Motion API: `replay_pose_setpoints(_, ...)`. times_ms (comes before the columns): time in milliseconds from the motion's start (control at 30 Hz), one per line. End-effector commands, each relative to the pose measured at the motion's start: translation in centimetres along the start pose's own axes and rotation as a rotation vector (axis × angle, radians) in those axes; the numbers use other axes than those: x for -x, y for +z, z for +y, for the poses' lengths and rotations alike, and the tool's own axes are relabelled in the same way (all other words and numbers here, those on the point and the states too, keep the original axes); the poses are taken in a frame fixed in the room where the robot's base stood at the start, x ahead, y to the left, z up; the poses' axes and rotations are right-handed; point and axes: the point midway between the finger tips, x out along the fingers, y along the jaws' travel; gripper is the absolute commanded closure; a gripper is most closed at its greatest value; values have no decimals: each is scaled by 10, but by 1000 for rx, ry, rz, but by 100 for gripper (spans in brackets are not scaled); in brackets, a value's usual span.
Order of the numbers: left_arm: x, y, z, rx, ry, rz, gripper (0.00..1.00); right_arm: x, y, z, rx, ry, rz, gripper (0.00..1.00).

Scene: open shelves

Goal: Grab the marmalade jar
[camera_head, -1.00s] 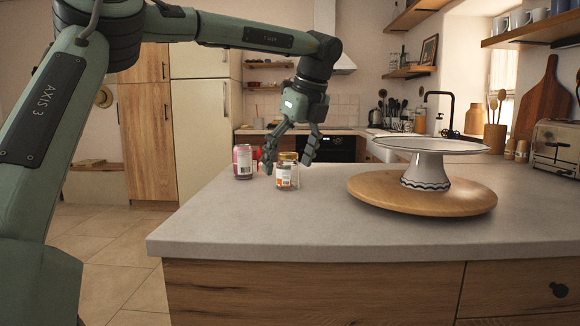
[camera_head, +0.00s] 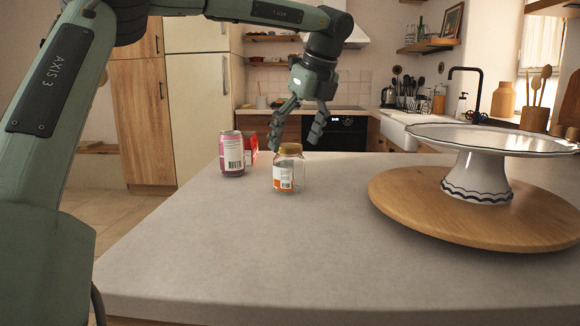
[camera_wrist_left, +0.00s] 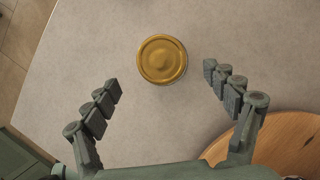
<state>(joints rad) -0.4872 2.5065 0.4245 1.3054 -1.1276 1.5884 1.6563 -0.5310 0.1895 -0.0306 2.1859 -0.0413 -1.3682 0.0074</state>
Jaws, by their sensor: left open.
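The marmalade jar (camera_head: 289,170) is a small glass jar with a gold lid and a white and orange label. It stands upright on the grey counter (camera_head: 200,235). In the left wrist view its round gold lid (camera_wrist_left: 162,59) shows from above, just beyond and between the fingertips. My left gripper (camera_head: 297,138) is open and empty, fingers pointing down, above and slightly behind the jar in the head view. It also shows in the left wrist view (camera_wrist_left: 164,82), with a finger on each side and clear of the lid. My right gripper is not in view.
A pink can (camera_head: 232,154) stands just left of the jar, with a red box (camera_head: 249,146) behind it. A white cake stand (camera_head: 477,176) sits on a round wooden board (camera_head: 420,215) at right. The counter in front is clear.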

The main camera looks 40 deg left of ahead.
Motion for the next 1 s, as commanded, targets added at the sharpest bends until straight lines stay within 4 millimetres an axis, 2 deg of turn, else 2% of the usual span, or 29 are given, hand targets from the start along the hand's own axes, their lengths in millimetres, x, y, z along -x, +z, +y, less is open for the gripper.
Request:
replay_pose_setpoints(267, -36, 1, -3, -1, 3, 4, 15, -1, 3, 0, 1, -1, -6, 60)
replay_pose_setpoints(433, -60, 1, -5, 1, 1, 4, 15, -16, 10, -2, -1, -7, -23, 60)
replay_pose_setpoints(767, -66, 1, -6, 1, -1, 1, 15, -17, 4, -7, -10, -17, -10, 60)
replay_pose_setpoints(1000, -66, 1, -6, 1, -1, 1, 44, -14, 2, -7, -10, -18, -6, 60)
